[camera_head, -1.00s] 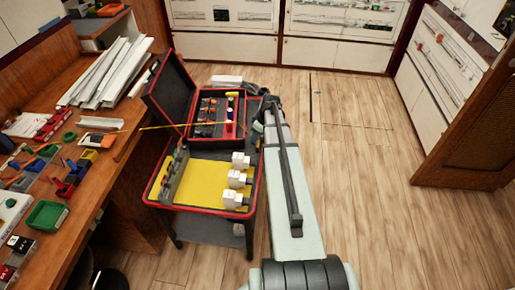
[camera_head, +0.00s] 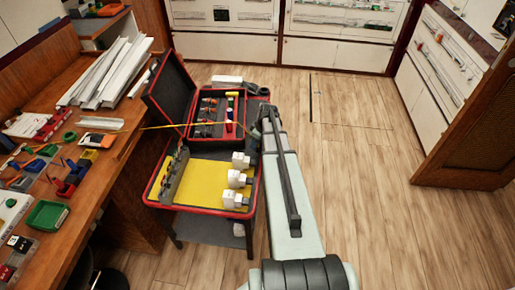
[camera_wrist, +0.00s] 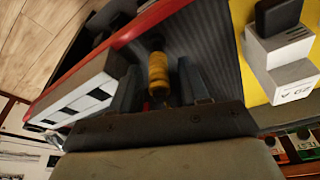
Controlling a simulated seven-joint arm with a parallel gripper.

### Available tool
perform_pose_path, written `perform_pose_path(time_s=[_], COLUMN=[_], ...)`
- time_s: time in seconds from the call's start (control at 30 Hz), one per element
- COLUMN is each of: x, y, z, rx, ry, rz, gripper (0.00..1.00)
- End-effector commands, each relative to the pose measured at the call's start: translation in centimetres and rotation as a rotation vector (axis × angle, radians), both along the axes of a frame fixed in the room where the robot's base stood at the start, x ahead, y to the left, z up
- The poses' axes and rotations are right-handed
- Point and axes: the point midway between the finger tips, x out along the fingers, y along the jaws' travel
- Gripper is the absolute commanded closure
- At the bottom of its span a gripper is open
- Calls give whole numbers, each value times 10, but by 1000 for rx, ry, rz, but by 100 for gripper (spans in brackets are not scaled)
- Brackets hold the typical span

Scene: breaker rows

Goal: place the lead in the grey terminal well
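The lead is a thin yellow line (camera_head: 165,126) in the head view, running from the bench across the open case towards my gripper (camera_head: 259,128). In the wrist view a yellow ringed sleeve (camera_wrist: 159,72) with a dark end, apparently part of the lead, stands between the two fingers of my gripper (camera_wrist: 159,75). The fingers are apart, and narrow gaps show beside the sleeve. I cannot tell whether they touch it further along. The grey terminal well cannot be clearly made out. A row of grey blocks (camera_head: 173,177) stands along the left of the yellow panel (camera_head: 205,183).
White breakers (camera_head: 236,179) stand along the panel's right side; one (camera_wrist: 285,60) shows at the wrist view's upper right. The raised case lid (camera_head: 170,93) is at the left. The wooden bench (camera_head: 110,165) holds several trays and parts. Open floor (camera_head: 365,185) lies right.

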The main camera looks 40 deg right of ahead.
Motion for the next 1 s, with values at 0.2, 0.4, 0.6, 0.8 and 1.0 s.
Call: perform_pose_path(time_s=[0.2,0.4,0.6,0.8,1.0], x=[0,0,0,0,0], y=[0,0,0,0,0], z=[0,0,0,2,20], rx=[0,0,0,0,0], ry=[0,0,0,0,-1], rz=[0,0,0,0,0], gripper=[77,96,100,100,100])
